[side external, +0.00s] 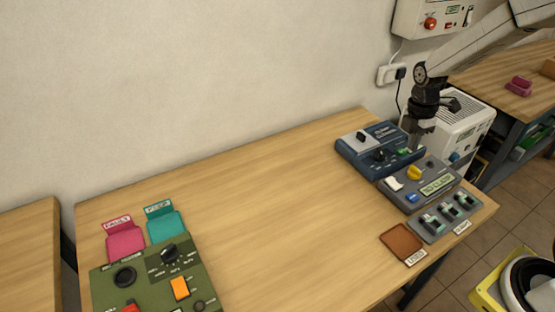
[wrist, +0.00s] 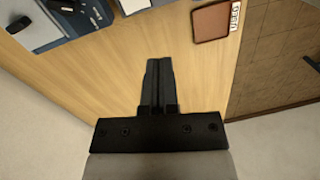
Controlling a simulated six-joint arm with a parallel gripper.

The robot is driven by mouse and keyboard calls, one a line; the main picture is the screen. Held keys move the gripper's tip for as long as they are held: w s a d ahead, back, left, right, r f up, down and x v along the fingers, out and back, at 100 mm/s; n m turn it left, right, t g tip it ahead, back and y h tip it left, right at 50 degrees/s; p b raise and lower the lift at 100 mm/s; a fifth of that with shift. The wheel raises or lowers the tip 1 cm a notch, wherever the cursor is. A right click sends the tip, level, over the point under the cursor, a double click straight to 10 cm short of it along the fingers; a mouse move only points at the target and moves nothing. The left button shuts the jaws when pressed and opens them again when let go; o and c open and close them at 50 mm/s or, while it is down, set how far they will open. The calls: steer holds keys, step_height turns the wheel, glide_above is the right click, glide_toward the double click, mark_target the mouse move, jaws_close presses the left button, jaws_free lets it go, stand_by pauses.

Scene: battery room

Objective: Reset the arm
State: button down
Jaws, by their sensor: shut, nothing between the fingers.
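My gripper (side external: 420,132) is at the right end of the table, above the blue device (side external: 362,150) and the grey device with a small display (side external: 418,190) in the side external view. In the wrist view my gripper (wrist: 160,66) has its dark fingers together, with nothing between them. Bare wood shows around the fingertips there. The side view does not show clearly how high the fingertips are above the devices.
The wooden table (side external: 270,215) is clear in its middle. A green control box (side external: 155,275), a pink tray (side external: 126,241) and a teal tray (side external: 165,226) are at the left. A brown tray (side external: 401,243) lies near the front right edge. A white machine (side external: 465,125) stands behind.

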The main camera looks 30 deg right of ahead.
steer(key=s+a+r+m+t, duration=0.1)
steer(key=s+a+m+t, duration=0.2)
steer(key=s+a+m, duration=0.7)
steer(key=shift+s+a+r+m+t, duration=0.25)
steer(key=shift+a+m, duration=1.1)
steer(key=shift+m, duration=1.85)
